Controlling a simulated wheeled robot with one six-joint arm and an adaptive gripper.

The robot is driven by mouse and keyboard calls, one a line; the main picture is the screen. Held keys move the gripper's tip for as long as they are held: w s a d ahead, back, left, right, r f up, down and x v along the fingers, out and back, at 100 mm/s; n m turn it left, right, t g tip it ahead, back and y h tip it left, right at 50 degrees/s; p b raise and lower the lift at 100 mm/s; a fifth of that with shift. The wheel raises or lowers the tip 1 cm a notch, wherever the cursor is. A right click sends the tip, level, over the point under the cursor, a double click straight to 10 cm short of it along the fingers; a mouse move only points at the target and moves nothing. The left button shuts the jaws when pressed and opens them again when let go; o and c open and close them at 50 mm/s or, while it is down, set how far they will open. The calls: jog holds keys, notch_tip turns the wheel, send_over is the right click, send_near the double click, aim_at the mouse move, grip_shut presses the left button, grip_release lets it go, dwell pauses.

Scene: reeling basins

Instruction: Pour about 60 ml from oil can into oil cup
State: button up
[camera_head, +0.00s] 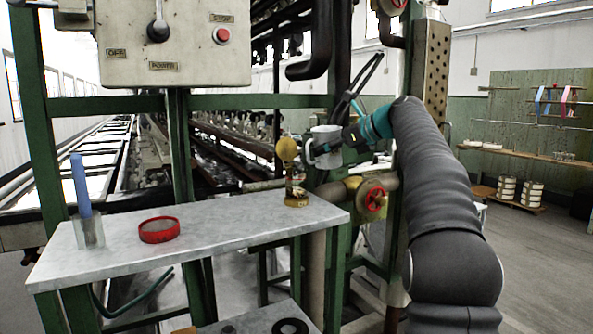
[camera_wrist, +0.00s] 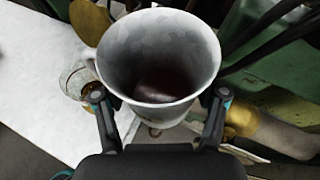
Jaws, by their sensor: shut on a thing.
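The oil can (camera_head: 325,146) is a grey metal mug-like vessel with a handle on its left. My gripper (camera_head: 344,142) is shut on it and holds it in the air, close to upright, above the table's right end. The wrist view looks into the can (camera_wrist: 160,52), where dark reddish liquid lies at the bottom. The oil cup (camera_head: 297,186) is a small glass cup on a brass base, standing below and left of the can. A round brass lid (camera_head: 287,149) stands raised over it.
The marble-topped table (camera_head: 215,232) also holds a red round tin (camera_head: 159,230) and a blue rod (camera_head: 80,185) in a clear holder. A red valve wheel (camera_head: 375,200) and pipe are just right of the table. A control box (camera_head: 190,50) hangs behind.

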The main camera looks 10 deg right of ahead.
aim_at(316, 132)
jog(key=shift+s+a+r+n, duration=0.15)
jog(key=shift+a+n, duration=0.05)
jog(key=shift+n, duration=0.1)
jog(key=r, duration=0.1)
jog(key=a+r+n+h, duration=0.1)
jog(key=s+a+r+n+h, duration=0.1)
jog(key=shift+r+t, duration=0.4)
jog(key=shift+s+a+f+n, duration=0.15)
jog(key=shift+a+f+n, duration=0.05)
jog(key=shift+f+n, duration=0.1)
jog(key=shift+s+a+n+h, duration=0.15)
jog(key=shift+a+n+h, duration=0.15)
jog(key=shift+h, duration=0.1)
jog(key=shift+a+t, duration=0.1)
jog(key=shift+t, duration=0.2)
jog(key=shift+s+a+r+n+h, duration=0.1)
jog(key=shift+a+r+n+h, duration=0.05)
jog(key=shift+r+n+h, duration=0.3)
jog(key=shift+f, duration=0.1)
jog(key=shift+r+n+t+h, duration=0.2)
jog(key=shift+n+t+h, duration=0.05)
jog(key=shift+n+t, duration=0.1)
jog(key=shift+r+n, duration=0.25)
jog(key=shift+n, duration=0.05)
